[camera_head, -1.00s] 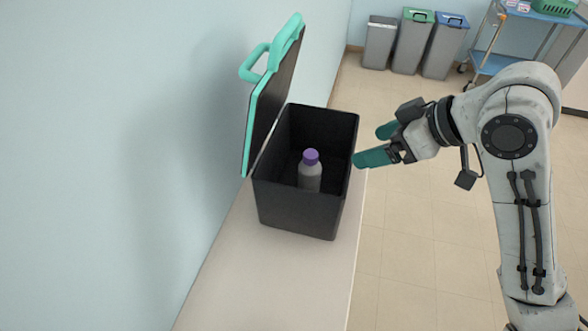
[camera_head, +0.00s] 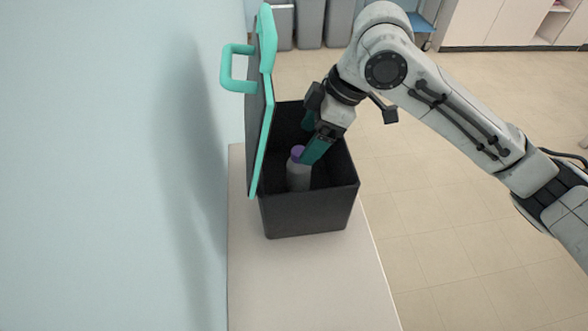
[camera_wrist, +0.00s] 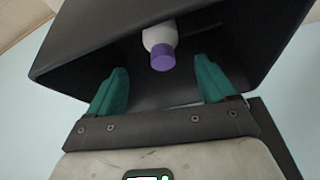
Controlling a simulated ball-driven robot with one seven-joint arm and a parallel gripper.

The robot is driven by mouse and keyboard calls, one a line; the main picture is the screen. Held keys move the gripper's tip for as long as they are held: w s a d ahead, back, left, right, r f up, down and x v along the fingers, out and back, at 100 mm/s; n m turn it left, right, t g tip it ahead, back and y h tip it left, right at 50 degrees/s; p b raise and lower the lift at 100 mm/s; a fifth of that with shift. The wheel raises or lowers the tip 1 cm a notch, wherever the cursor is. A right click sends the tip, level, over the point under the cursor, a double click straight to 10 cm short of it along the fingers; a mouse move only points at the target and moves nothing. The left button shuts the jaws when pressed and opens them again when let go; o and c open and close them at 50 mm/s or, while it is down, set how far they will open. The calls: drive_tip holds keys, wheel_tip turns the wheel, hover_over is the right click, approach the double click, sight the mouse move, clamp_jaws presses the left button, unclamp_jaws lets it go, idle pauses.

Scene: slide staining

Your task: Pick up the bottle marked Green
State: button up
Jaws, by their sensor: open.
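One bottle (camera_head: 299,175) with a grey-white body and a purple cap stands inside a black box (camera_head: 308,216) in the head view. No marking on it can be read, and no bottle marked Green can be made out. My gripper (camera_head: 309,138) reaches down into the box, its teal fingers open beside the bottle's cap. In the wrist view the bottle's purple cap (camera_wrist: 162,57) lies between and beyond the two open fingers of my gripper (camera_wrist: 161,82). The fingers appear apart from the bottle. The bottle's lower part is hidden by the box wall.
The box's teal-edged lid (camera_head: 262,110) stands open on the left, by the wall. The box sits on a pale bench (camera_head: 300,285), whose front part is clear. Grey bins (camera_head: 311,22) and a blue cart (camera_head: 424,25) stand at the back on the floor.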

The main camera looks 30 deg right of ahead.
sight(301, 151)
drive_tip(key=shift+a+p+x, duration=0.2)
drive_tip(key=shift+p+x, duration=0.45)
drive_tip(key=shift+x, duration=2.85)
drive_tip(key=shift+s+r, duration=0.1)
drive_tip(key=shift+c, duration=0.2)
drive_tip(key=c, duration=1.2)
